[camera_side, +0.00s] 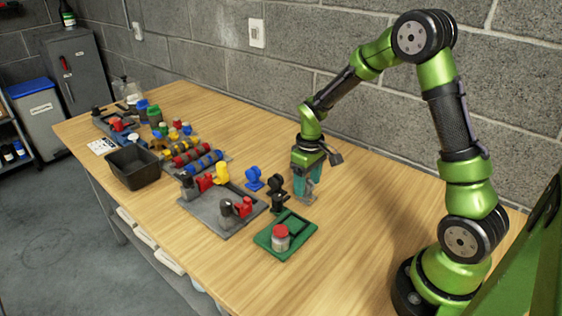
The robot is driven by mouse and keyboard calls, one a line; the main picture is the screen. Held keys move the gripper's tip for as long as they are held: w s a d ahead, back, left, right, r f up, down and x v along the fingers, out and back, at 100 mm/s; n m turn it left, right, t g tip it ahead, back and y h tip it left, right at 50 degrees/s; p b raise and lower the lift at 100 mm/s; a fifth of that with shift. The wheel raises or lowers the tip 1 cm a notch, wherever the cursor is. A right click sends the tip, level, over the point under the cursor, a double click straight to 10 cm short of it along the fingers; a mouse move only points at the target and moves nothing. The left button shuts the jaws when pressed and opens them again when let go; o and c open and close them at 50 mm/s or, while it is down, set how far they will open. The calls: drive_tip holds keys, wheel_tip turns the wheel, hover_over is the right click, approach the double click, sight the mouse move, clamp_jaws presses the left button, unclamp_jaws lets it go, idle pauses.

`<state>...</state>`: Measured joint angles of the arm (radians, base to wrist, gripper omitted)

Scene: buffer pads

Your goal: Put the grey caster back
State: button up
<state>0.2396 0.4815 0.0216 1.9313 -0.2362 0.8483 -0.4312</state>
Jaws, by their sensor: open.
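My gripper (307,186) points down over the table with its teal fingers low and open. A small grey shape, perhaps the grey caster (311,198), shows at the fingertips; the fingers partly hide it, and I cannot tell whether they touch it. Two blue casters (254,178) and a black caster (278,202) stand on the wood to the left of my gripper. A grey board (205,211) holds red, yellow and dark casters (243,207); part of its surface is bare.
A green tray (298,229) with a red-lidded jar (281,238) lies in front of my gripper. A black bin (134,167) and racks of coloured rollers (190,153) stand to the left. The wood right of the green tray is clear. A block wall runs behind.

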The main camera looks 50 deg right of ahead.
sight(307, 181)
wheel_tip(307, 181, up, 8)
drive_tip(key=shift+r, duration=0.25)
drive_tip(key=s+a+r+m+t+y, duration=0.2)
drive_tip(key=s+a+r+m+t, duration=0.2)
drive_tip(key=s+a+r+t, duration=0.3)
drive_tip(key=s+a+r, duration=0.5)
drive_tip(key=s, duration=0.3)
drive_tip(key=shift+r, duration=0.2)
idle(0.5)
